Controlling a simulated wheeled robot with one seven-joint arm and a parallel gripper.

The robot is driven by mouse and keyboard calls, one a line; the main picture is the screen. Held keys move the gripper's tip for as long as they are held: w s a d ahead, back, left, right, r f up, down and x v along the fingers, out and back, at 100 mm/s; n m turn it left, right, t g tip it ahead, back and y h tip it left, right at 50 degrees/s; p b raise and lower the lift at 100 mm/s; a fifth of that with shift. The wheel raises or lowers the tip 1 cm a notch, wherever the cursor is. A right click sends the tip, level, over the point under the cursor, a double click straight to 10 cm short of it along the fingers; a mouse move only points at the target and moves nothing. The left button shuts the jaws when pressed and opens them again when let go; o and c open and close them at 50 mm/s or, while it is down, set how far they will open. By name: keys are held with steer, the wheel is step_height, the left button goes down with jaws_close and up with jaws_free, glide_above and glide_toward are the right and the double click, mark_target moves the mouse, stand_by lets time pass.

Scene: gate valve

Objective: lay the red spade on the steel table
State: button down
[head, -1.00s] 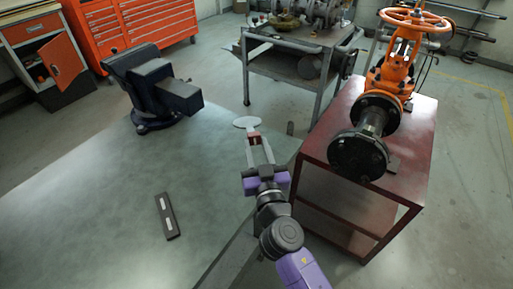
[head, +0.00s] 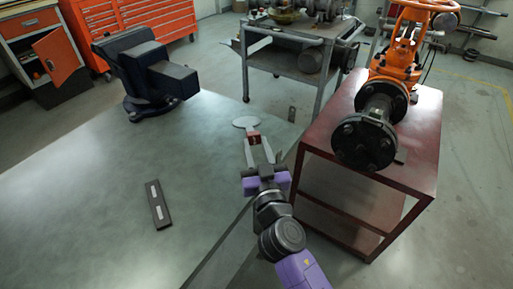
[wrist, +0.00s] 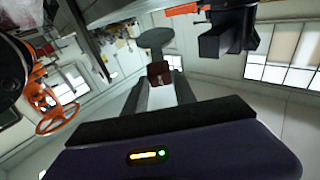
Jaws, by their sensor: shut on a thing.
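The red spade has a flat grey disc (head: 246,122) and a red handle part (head: 253,137). My gripper (head: 255,145) is shut on the red part, with the disc pointing away from me. In the wrist view the disc (wrist: 156,38) and the red part (wrist: 158,72) show between my fingertips. The steel table (head: 110,200) is the wide grey-green surface at the left and middle. The spade appears over its far right part; I cannot tell how high above the top it is.
A dark vise (head: 145,75) stands at the table's far edge. A dark flat bar (head: 158,204) lies on the table. An orange gate valve with black flanges (head: 365,140) stands on a red cart (head: 425,120) at the right. A grey cart (head: 290,58) stands behind.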

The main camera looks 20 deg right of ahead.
steer(key=shift+f+b, duration=1.7)
steer(key=shift+b, duration=0.1)
steer(key=c, duration=0.9)
jaws_free()
steer(key=shift+f, duration=0.15)
steer(key=shift+s, duration=0.1)
steer(key=s, duration=0.2)
steer(key=s+b, duration=0.1)
steer(key=s, duration=0.2)
steer(key=s+a+b, duration=0.1)
steer(key=s, duration=0.1)
steer(key=shift+s+a+f, duration=0.1)
steer(key=shift+s+f, duration=0.15)
steer(key=shift+f, duration=0.05)
